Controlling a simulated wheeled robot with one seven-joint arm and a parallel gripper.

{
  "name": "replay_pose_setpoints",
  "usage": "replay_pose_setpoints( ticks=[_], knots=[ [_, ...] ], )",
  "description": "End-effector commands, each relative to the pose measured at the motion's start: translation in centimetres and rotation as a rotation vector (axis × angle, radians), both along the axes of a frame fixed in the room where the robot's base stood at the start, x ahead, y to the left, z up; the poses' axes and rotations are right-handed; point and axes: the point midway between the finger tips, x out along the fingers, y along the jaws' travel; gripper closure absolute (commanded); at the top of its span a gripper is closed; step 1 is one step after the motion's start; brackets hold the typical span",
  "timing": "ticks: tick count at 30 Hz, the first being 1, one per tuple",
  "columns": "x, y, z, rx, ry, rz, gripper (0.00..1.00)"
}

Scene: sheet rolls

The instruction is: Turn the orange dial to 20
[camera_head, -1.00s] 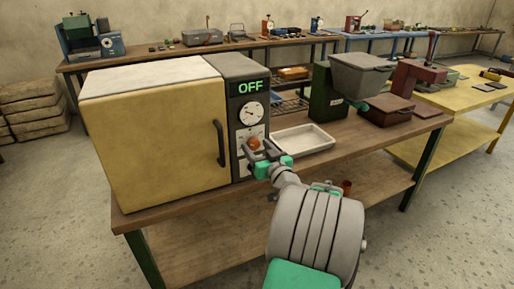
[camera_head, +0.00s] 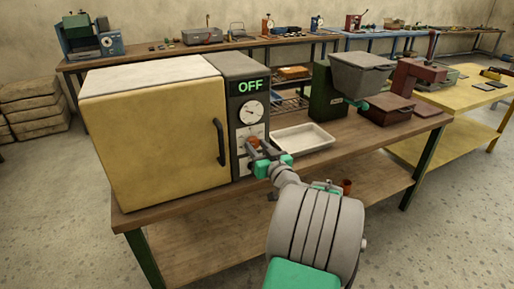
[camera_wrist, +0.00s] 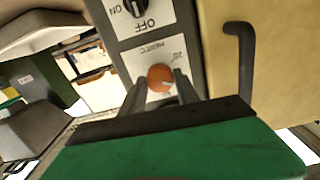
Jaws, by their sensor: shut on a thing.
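The orange dial (camera_head: 254,142) is on the grey control panel of the yellow oven-like box (camera_head: 155,130), below a round white gauge (camera_head: 252,112) and a green "OFF" display (camera_head: 250,86). In the wrist view the orange dial (camera_wrist: 160,77) sits between the fingers, with a small light mark on its face. My gripper (camera_head: 257,149) is shut on the dial from the front; in the wrist view its fingers (camera_wrist: 163,88) lie on both sides of it. The scale beside the dial is partly hidden, and the set value cannot be read.
A black on/off knob (camera_wrist: 136,8) is near the dial. The box's dark door handle (camera_head: 219,142) stands close to the left of my gripper. A white tray (camera_head: 303,138) lies on the bench to the right, before a green machine with a grey hopper (camera_head: 358,75).

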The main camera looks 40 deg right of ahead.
Motion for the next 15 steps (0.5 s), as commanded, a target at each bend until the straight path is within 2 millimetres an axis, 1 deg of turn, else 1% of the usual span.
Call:
replay_pose_setpoints(
  ticks=[8,15],
  knots=[
    [0.0,0.02,-0.45,-0.042,0.012,0.0,1.0],
    [0.01,0.02,-0.95,-0.174,0.048,0.0,1.0]
  ],
)
